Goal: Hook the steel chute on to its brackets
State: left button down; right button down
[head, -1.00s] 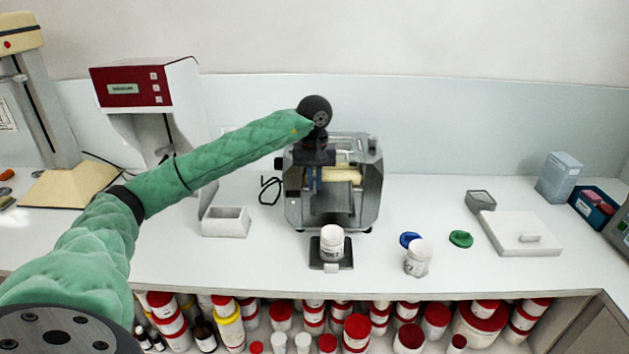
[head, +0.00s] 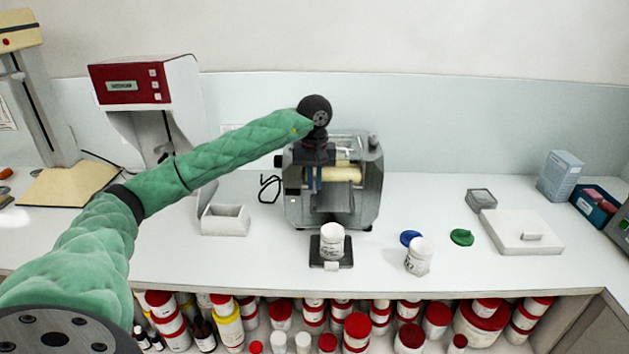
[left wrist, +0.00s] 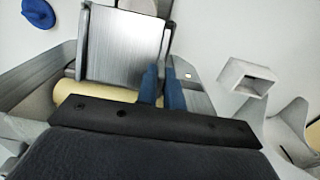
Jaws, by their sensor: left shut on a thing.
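The steel chute (left wrist: 122,48) is a brushed metal tray with raised sides, in the left wrist view. My left gripper (left wrist: 165,88) has its blue fingers shut on the chute's side wall. In the head view the left gripper (head: 313,178) is over the front of the mill (head: 369,192), with the chute (head: 338,202) in front of the cream roller (head: 343,174). The roller also shows below the chute in the left wrist view (left wrist: 90,93). The brackets cannot be made out, and I cannot tell whether the chute touches them. My right gripper is out of view.
A white jar (head: 331,240) stands on a small black platform (head: 330,262) in front of the mill. Another jar (head: 419,256), a blue lid (head: 410,238) and a green lid (head: 462,237) are to the right. A white open box (head: 225,220) is left.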

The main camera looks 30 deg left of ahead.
pick_arm(q)
jog(key=shift+f+b, duration=0.3)
jog(key=shift+b, duration=0.4)
dwell(1.1)
jog(key=c, duration=1.5)
grip_release()
jog(key=shift+o, duration=0.2)
jog(key=shift+r+b, duration=0.35)
jog(key=shift+r, duration=0.25)
notch_tip(320, 180, up, 4)
jog(key=shift+r+b, duration=0.25)
jog(key=shift+b, duration=0.55)
jog(key=shift+r, duration=1.05)
